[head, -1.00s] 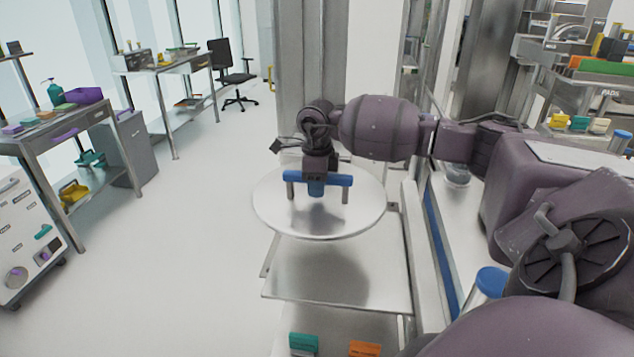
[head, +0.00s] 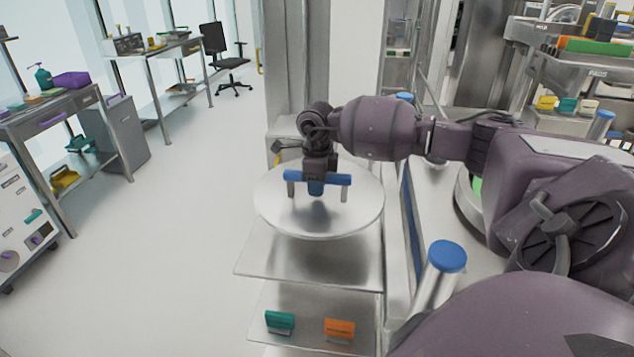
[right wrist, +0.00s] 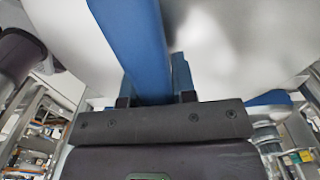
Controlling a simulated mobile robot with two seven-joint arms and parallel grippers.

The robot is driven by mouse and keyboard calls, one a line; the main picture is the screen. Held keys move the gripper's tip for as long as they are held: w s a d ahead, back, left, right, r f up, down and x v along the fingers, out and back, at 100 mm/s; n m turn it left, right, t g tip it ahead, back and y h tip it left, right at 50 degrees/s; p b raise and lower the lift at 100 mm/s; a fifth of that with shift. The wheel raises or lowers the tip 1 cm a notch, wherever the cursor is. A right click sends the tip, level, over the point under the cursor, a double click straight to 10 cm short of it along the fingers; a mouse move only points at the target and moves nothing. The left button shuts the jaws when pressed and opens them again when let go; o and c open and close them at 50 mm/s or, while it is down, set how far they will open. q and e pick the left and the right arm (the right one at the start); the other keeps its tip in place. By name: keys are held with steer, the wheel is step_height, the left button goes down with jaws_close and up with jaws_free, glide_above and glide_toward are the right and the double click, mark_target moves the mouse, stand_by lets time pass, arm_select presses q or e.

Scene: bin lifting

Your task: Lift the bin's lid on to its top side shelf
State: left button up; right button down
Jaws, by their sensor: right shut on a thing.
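The bin's lid (head: 330,215) is a round, shiny metal disc with a blue bar handle (head: 335,179) on two short metal posts. My right gripper (head: 316,188) reaches down from above and is shut on the middle of the handle. The lid is held roughly level above a metal side shelf (head: 300,262); I cannot tell whether they touch. In the right wrist view the blue handle (right wrist: 137,45) runs between the fingers, with the lid's pale surface (right wrist: 215,40) behind it. An open round bin (head: 468,205) with green inside shows partly behind my right arm. My left gripper is not in view.
A lower shelf holds a teal block (head: 280,322) and an orange block (head: 340,329). A blue-capped cylinder (head: 446,262) stands close to my right arm. A steel column (head: 297,60) rises behind the lid. The floor to the left is clear.

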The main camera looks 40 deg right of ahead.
mark_target(317, 199)
steer(key=shift+w, duration=0.1)
steer(key=shift+f, duration=0.35)
steer(key=shift+f+b, duration=0.55)
steer(key=shift+f, duration=0.1)
steer(key=shift+f+b, duration=0.7)
steer(key=shift+f, duration=0.75)
steer(key=shift+f+b, duration=0.45)
steer(key=shift+f, duration=0.6)
